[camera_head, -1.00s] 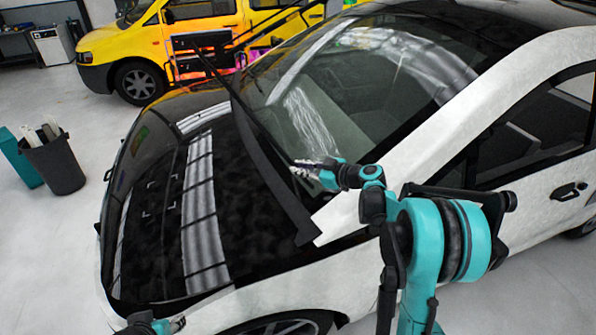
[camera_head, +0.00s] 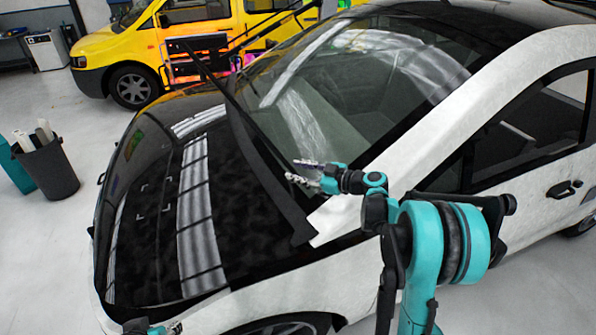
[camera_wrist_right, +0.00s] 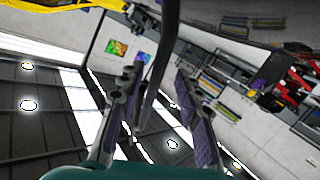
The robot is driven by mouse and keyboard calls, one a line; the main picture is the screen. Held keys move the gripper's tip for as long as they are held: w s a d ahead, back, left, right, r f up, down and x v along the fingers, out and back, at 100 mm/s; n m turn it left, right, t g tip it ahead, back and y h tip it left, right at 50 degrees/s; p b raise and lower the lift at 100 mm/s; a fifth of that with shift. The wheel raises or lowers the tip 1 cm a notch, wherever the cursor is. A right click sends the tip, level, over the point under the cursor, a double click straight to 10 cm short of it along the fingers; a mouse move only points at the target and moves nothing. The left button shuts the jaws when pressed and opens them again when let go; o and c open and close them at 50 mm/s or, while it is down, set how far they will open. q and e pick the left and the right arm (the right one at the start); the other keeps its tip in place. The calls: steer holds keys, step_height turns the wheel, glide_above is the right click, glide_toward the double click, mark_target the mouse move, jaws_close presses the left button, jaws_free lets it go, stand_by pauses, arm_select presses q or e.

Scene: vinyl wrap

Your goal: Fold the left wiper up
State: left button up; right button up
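A long thin dark wiper (camera_head: 222,87) runs from the base of the windshield up and left, its upper end standing clear of the glass in front of the yellow van. My right gripper (camera_head: 298,171) is at the wiper's lower part, near the windshield's near lower corner. In the right wrist view, its two purple-padded fingers (camera_wrist_right: 163,105) are apart, with the dark wiper bar (camera_wrist_right: 158,65) passing between them. I cannot tell whether either finger touches it. Only a bit of my left gripper (camera_head: 172,328) shows at the bottom edge; its fingers are mostly cut off.
The white car's black hood (camera_head: 150,220) and windshield (camera_head: 350,95) lie around my right gripper. The white front pillar (camera_head: 430,125) is close to my right arm. A yellow van (camera_head: 120,50) stands behind. A dark bin (camera_head: 48,170) is on the open floor at left.

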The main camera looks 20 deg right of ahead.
steer(key=v, duration=1.2)
steer(key=shift+r, duration=0.1)
steer(key=s+a+f+m+g+h+b, duration=0.1)
steer(key=s+a+f+m+g+h, duration=0.15)
steer(key=s+a, duration=0.35)
steer(key=s+a+f+m+g+h+b, duration=0.2)
steer(key=s+a+f+m, duration=0.1)
steer(key=s+a, duration=0.3)
steer(key=s+f+m+h+b, duration=0.1)
steer(key=s+f+m+h, duration=0.2)
steer(key=s, duration=0.4)
steer(key=s+f+m+h, duration=0.3)
steer(key=s+f, duration=0.1)
steer(key=s, duration=0.3)
steer(key=shift+s+a+f+b, duration=0.3)
steer(key=shift+s+b, duration=0.1)
